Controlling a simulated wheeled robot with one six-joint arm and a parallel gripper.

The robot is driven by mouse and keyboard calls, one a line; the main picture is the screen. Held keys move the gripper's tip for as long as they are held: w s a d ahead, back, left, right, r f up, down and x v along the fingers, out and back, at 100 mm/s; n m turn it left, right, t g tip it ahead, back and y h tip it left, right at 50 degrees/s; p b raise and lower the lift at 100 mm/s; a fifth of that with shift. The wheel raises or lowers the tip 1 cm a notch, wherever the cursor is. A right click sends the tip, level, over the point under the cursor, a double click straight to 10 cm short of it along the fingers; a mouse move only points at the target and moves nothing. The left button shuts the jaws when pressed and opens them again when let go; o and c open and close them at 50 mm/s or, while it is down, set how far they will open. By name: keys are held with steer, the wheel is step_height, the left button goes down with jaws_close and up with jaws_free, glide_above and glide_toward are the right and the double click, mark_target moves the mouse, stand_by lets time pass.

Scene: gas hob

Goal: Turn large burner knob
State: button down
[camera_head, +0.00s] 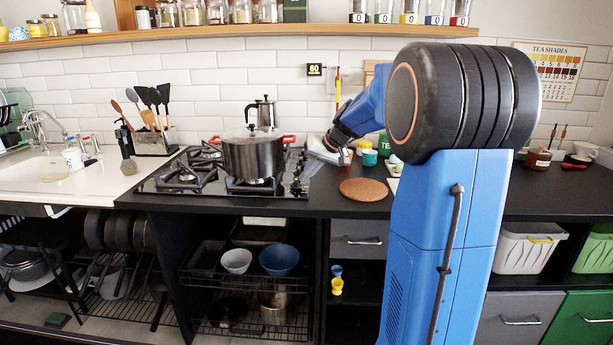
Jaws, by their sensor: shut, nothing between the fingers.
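The black gas hob (160,186) is set in the dark worktop, left of centre. A steel pot (252,157) with a lid and red handles stands on it. Small dark shapes show along the hob's right edge, but I cannot tell which is the large burner knob. My gripper (318,152) is at the hob's right edge, right of the pot, pointing down and left. It is shut and holds nothing. The fingertips are small and partly blend with the hob, so I cannot tell whether they touch a knob.
A moka pot (264,112) stands behind the pot. A round cork mat (364,190) lies on the worktop right of the hob. Small cups (369,157) stand behind the mat. A utensil holder (154,140) is left of the hob. A wooden shelf (220,36) runs above.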

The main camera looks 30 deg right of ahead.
steer(key=shift+w+n, duration=0.15)
steer(key=shift+n, duration=0.25)
steer(key=n+y, duration=0.1)
steer(key=w+n+g+y, duration=0.1)
steer(key=n, duration=0.1)
steer(key=shift+d, duration=0.2)
steer(key=n+g, duration=0.1)
steer(key=n, duration=0.1)
steer(key=w+n+g+y, duration=0.1)
steer(key=n, duration=0.1)
steer(key=n+g+y, duration=0.1)
steer(key=shift+w+a+n+g, duration=0.2)
steer(key=shift+w+n+g, duration=0.1)
steer(key=shift+w+n, duration=0.1)
steer(key=shift+w+a+n+g, duration=0.15)
steer(key=shift+n+g, duration=0.2)
steer(key=shift+n, duration=0.2)
steer(key=shift+w+a+n+g, duration=0.1)
steer(key=shift+n+g, duration=0.25)
steer(key=shift+n, duration=0.2)
steer(key=shift+w+a, duration=0.25)
